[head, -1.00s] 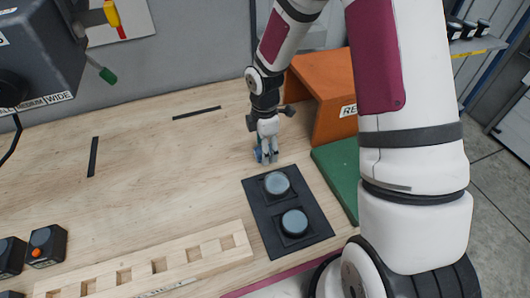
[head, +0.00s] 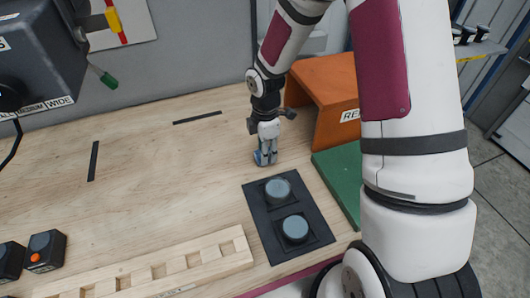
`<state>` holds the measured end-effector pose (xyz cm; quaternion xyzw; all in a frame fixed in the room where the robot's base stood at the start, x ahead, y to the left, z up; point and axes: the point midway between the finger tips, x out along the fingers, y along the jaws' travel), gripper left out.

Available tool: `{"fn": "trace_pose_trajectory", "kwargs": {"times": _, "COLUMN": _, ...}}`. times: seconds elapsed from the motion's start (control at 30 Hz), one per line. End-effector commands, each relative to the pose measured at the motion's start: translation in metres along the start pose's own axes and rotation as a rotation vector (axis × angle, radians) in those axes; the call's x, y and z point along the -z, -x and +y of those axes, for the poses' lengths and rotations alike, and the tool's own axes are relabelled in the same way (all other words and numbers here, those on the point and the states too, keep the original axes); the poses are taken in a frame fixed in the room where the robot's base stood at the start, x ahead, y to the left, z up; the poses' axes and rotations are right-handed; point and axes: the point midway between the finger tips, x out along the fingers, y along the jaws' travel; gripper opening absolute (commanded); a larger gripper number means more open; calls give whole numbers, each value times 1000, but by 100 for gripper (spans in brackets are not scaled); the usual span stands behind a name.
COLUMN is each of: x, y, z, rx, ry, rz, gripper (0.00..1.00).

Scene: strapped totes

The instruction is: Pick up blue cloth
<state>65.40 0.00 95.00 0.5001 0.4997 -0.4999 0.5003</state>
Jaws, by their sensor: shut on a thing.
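My gripper (head: 266,157) points down just above or at the wooden table (head: 160,180), behind the black pad. A small blue thing, likely the blue cloth (head: 260,157), shows at the fingertips. The fingers are shut on it and cover much of it. I cannot tell whether it still touches the table.
A black pad (head: 260,217) with two round grey-blue discs (head: 278,189) lies in front of my gripper. A green mat (head: 338,172) and an orange stand (head: 325,100) are to the right. A slotted wooden strip (head: 130,275) lies at front left. The table's middle left is clear.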

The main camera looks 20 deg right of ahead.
Motion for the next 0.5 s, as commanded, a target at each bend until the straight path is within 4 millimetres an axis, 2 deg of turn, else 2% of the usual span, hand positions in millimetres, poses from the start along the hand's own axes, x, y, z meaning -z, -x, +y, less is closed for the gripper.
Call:
{"fn": "trace_pose_trajectory", "kwargs": {"times": 0.2, "x": 0, "y": 27, "z": 1, "rx": -4, "ry": -1, "rz": 0, "gripper": 14}}
{"fn": "trace_pose_trajectory", "kwargs": {"times": 0.5, "x": 13, "y": 32, "z": -67, "rx": 1, "ry": 2, "rz": -1, "gripper": 14}}
